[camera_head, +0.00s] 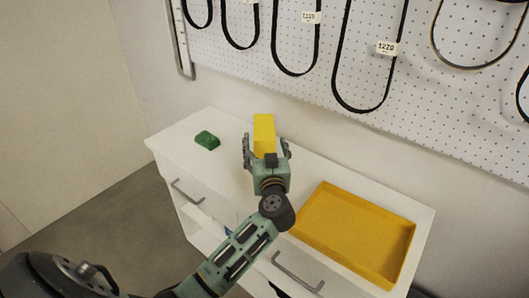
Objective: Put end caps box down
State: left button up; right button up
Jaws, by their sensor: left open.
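A yellow box (264,131), which looks like the end caps box, is on or just above the white cabinet top, toward the back. My left gripper (266,148) is open, with one finger on each side of the box's near end. I cannot tell whether the fingers touch the box. The gripper and wrist hide the box's lower near part, so its contact with the surface is not clear. My right gripper is not in view.
The white cabinet (176,143) has drawers with grey handles. A small green object (207,140) lies on its left end. A shallow yellow tray (350,230) sits on the right. A pegboard (410,85) with hanging black belts stands behind.

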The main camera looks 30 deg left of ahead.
aim_at(264, 129)
pick_arm(q)
jog(key=x, duration=0.4)
jog(key=shift+w+d+f, duration=0.1)
jog(key=shift+d+f, duration=0.05)
jog(key=shift+f, duration=0.25)
jog(key=shift+x, duration=0.95)
jog(key=c, duration=1.7)
jog(key=shift+r, duration=0.1)
grip_shut()
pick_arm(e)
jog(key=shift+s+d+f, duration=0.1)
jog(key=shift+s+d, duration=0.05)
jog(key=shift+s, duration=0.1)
